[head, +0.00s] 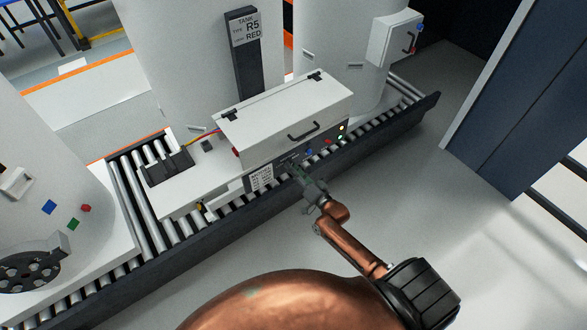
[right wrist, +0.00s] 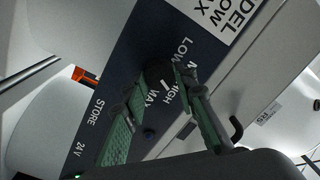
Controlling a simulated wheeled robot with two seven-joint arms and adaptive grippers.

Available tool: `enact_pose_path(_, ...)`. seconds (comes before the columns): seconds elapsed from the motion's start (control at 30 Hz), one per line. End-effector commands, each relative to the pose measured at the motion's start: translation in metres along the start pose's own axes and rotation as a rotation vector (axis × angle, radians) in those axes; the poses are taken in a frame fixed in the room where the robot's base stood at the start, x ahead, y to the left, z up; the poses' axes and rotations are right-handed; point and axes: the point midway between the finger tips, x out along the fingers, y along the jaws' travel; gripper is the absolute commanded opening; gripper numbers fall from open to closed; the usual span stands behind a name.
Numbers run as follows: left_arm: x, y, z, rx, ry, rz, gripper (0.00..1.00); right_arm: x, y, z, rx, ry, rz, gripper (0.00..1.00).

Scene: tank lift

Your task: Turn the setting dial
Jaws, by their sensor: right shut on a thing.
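The setting dial (right wrist: 157,72) is a small dark knob on a dark blue panel, with the words LOW, HIGH and MAX printed around it in the right wrist view. My right gripper (right wrist: 160,82) has its green fingers on either side of the dial and is shut on it. The fingers hide part of the dial and some lettering, so its exact setting is hard to read. In the head view my right gripper (head: 294,168) reaches the front panel of the white control box (head: 285,105), and the dial is hidden there. My left gripper is not in view.
The box stands on a white base over a roller conveyor (head: 140,215). Lit indicators (head: 341,132) are at the panel's right end. A dark blue cabinet (head: 530,90) stands right; the floor before the conveyor is clear.

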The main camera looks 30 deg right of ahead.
Motion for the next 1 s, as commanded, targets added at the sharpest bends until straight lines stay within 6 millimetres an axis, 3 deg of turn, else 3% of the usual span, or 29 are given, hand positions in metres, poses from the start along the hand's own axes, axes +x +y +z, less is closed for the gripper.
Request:
enact_pose_path(0.4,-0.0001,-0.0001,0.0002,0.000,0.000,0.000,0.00,-0.0002,0.0009,-0.0007,0.006,0.001,0.001,0.02)
enact_pose_path(0.43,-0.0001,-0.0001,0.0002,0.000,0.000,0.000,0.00,-0.0002,0.0008,-0.0007,0.006,0.001,0.001,0.27)
enact_pose_path(0.5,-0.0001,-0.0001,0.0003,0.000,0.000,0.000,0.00,-0.0002,0.0008,-0.0006,0.006,0.001,0.001,0.32)
enact_pose_path(0.67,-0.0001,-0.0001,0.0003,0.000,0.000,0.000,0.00,-0.0002,0.0005,-0.0004,0.006,0.001,0.001,0.43)
enact_pose_path(1.0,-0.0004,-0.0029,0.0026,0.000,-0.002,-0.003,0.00,-0.0036,0.0005,0.0001,0.006,0.000,0.001,0.44)
